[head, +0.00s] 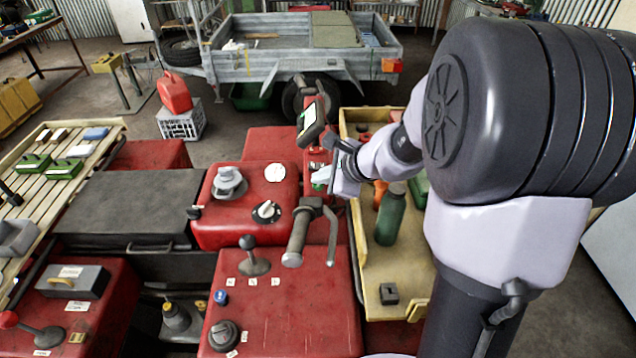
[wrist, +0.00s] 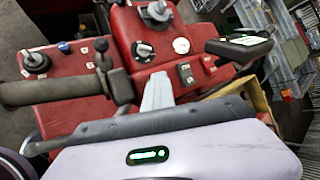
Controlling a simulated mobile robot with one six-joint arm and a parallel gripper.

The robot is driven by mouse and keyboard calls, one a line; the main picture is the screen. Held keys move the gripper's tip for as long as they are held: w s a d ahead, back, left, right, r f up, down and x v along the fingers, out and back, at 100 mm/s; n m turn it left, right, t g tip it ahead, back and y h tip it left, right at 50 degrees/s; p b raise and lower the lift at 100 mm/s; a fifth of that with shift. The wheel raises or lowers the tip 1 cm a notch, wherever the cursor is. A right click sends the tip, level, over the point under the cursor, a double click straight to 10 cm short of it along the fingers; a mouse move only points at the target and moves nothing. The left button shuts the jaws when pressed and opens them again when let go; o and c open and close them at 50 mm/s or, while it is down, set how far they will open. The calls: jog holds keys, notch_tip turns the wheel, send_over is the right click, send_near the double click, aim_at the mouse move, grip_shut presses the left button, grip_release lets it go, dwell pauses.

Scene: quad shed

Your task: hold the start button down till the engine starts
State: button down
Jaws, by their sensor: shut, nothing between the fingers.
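My gripper (head: 331,180) is shut and empty at the right of the red quad's handlebar. In the wrist view its pale fingers (wrist: 157,95) are together, pointing at the red control panel (wrist: 172,74). Dark switches (wrist: 187,74) sit just right of the fingertips, with a small gap in the picture. I cannot pick out the start button for certain; the fingers and wrist hide part of the panel. Whether the fingertips touch anything is unclear. The display (head: 310,122) stands above the panel and shows edge-on in the wrist view (wrist: 240,44).
The handlebar grip (head: 297,237) and its lever (head: 331,238) lie close to my gripper. The key switch (head: 266,211) and fuel cap (head: 229,182) are left of it. A yellow tray (head: 405,285) with a green bottle (head: 390,218) stands below my arm.

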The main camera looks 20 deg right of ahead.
aim_at(321, 187)
dwell(0.4)
jog(key=shift+r+p, duration=0.7)
jog(key=shift+r, duration=0.2)
jog(key=shift+r, duration=0.1)
notch_tip(321, 187, up, 5)
jog(key=p, duration=0.4)
jog(key=s+a+f+n+g+y+b, duration=0.1)
jog(key=s+a+f+n+b, duration=0.1)
jog(key=s+a+n+b, duration=0.7)
jog(key=s+a+f+n+g+h+b, duration=0.1)
jog(key=s+a+f+n+b, duration=0.2)
jog(key=s+n, duration=0.2)
jog(key=s+a+f+n+h+b, duration=0.1)
jog(key=s+f+n+b, duration=0.3)
jog(key=s, duration=0.7)
jog(key=shift+a+f+n+g, duration=0.25)
jog(key=shift+a+n+g, duration=0.15)
jog(key=shift+a, duration=0.5)
